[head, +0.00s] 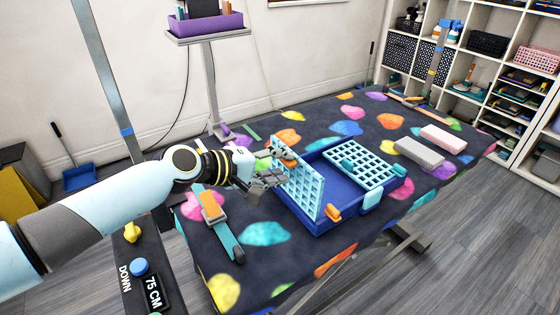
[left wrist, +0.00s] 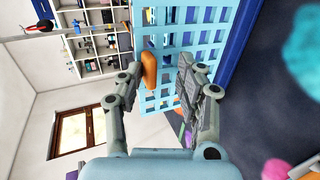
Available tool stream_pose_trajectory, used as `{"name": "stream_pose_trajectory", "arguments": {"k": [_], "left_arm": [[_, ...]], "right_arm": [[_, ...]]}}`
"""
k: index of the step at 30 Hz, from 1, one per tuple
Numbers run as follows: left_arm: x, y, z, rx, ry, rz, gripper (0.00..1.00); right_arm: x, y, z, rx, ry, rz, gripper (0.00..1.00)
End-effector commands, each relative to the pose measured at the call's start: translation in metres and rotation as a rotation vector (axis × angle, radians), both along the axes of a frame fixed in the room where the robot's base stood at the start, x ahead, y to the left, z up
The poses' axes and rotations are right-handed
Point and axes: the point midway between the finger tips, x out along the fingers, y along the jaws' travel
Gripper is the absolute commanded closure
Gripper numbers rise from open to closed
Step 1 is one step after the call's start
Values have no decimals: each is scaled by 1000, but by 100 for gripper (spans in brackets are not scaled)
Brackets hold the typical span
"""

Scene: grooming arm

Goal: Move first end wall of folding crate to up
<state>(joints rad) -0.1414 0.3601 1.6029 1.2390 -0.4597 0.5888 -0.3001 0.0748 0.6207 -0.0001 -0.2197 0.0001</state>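The blue folding crate (head: 345,205) sits on the patterned table. Its light-blue lattice end wall (head: 302,188) on the left stands about upright, and I cannot tell whether it is latched. This wall also shows in the left wrist view (left wrist: 200,40), with an orange latch (left wrist: 149,68) near one finger. A second lattice panel (head: 360,163) lies about flat over the crate's right part. My left gripper (head: 273,165) is at the outer side of the upright wall, close to its upper edge. Its fingers (left wrist: 160,75) are apart; contact is unclear. My right gripper is out of view.
The table (head: 265,232) has a dark cover with bright patches. A grey block (head: 418,152) and a pink block (head: 443,138) lie to the right. An orange and teal tool (head: 222,225) lies in front left. Shelves (head: 480,75) stand behind right.

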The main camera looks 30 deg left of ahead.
Motion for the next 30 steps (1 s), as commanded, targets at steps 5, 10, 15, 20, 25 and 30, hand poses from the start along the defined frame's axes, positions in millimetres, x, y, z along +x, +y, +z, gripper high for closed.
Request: {"name": "stream_pose_trajectory", "arguments": {"k": [5, 10, 15, 20, 25, 30], "left_arm": [[-2, -1, -3, -3, 8, -2, 65], [-1, -1, -1, -3, 3, -2, 65], [0, -1, 0, -4, 2, -2, 65], [-5, 2, 3, -2, 0, -1, 65], [-32, 13, 13, 3, 2, -3, 65], [-66, 26, 29, 3, 3, -7, 65]], "right_arm": [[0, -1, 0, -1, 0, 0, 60], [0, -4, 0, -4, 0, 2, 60], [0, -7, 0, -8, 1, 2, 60], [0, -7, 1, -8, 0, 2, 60], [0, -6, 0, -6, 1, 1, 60], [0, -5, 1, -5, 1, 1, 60]]}}
